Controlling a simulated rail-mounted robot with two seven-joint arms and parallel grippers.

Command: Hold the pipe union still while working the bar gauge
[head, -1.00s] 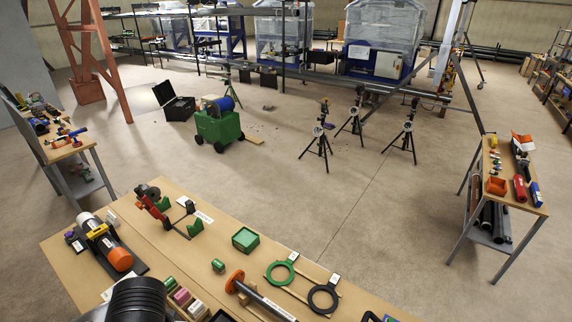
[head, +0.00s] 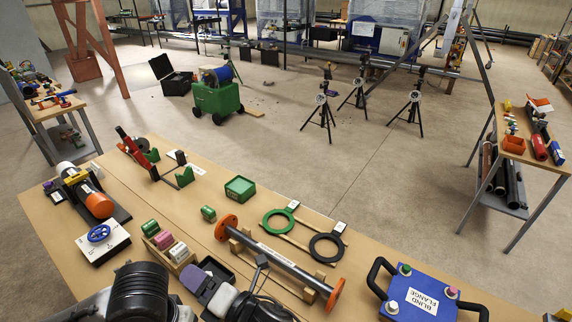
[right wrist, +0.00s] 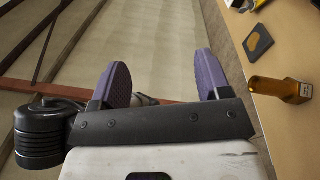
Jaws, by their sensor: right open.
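I cannot tell for sure which objects are the pipe union and the bar gauge. A cylinder with a white end, a yellow band and an orange end (head: 98,204) lies on a dark base at the left of the table. A red bar-like device (head: 131,146) stands with green blocks farther back. My right gripper (head: 204,271) is low in the head view, over the near part of the table, apart from both. In the right wrist view its two purple fingers (right wrist: 165,82) are spread with nothing between them. My left gripper is out of view.
A flanged pipe (head: 280,263) lies on wooden supports, right of my right gripper. Pastel blocks (head: 163,241), a white box with a blue handwheel (head: 100,237) and a blue blind-flange plate (head: 425,297) stand around. A green box (head: 239,189) is behind.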

